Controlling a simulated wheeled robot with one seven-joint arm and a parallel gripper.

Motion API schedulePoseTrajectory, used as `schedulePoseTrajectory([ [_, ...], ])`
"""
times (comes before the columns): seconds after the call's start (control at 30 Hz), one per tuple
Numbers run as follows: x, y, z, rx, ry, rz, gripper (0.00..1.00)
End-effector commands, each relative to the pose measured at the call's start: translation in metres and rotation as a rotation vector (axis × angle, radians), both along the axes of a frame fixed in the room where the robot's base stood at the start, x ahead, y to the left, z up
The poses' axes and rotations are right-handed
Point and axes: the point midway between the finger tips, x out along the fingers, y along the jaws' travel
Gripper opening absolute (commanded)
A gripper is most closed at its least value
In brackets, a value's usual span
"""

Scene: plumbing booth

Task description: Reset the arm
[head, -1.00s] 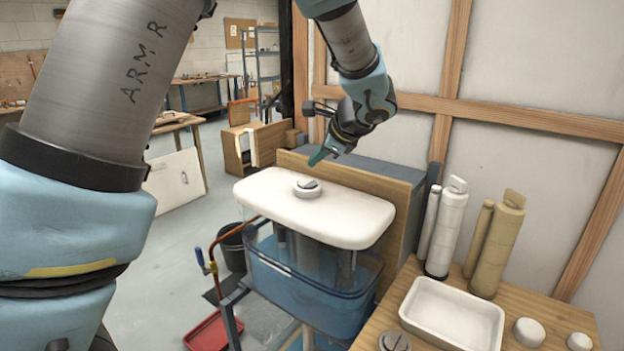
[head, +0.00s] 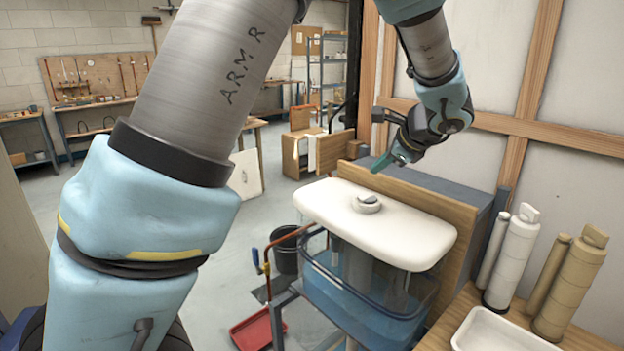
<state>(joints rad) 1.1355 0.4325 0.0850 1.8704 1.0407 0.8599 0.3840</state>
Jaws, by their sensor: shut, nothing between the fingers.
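My arm rises from the left and reaches over to the upper right in the head view. My gripper (head: 388,162) hangs at its end with its teal fingers together and nothing between them. It is in the air above the back edge of the white cistern lid (head: 330,208), apart from it. The lid lies on the transparent blue cistern tank (head: 350,300). A round button (head: 368,203) sits in the middle of the lid, in front of and below the fingers.
At the right a wooden bench (head: 462,310) carries a white tray (head: 500,335), a white cylinder set (head: 512,262) and a tan one (head: 570,285). A wood-framed wall stands behind. A black bucket (head: 287,262) and a red tray (head: 252,330) are on the floor. Open floor lies left.

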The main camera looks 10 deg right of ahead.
Motion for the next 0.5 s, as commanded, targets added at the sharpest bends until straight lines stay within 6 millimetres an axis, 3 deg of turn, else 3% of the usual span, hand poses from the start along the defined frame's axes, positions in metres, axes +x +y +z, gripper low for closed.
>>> schedulePoseTrajectory([
  [0.07, 0.002, 0.008, -0.002, -0.009, 0.011, 0.022, 0.00],
  [0.17, 0.009, 0.039, -0.010, -0.050, 0.055, 0.113, 0.00],
  [0.33, 0.012, 0.140, -0.036, -0.222, 0.196, 0.459, 0.00],
  [0.5, -0.011, 0.234, -0.058, -0.453, 0.301, 0.879, 0.00],
])
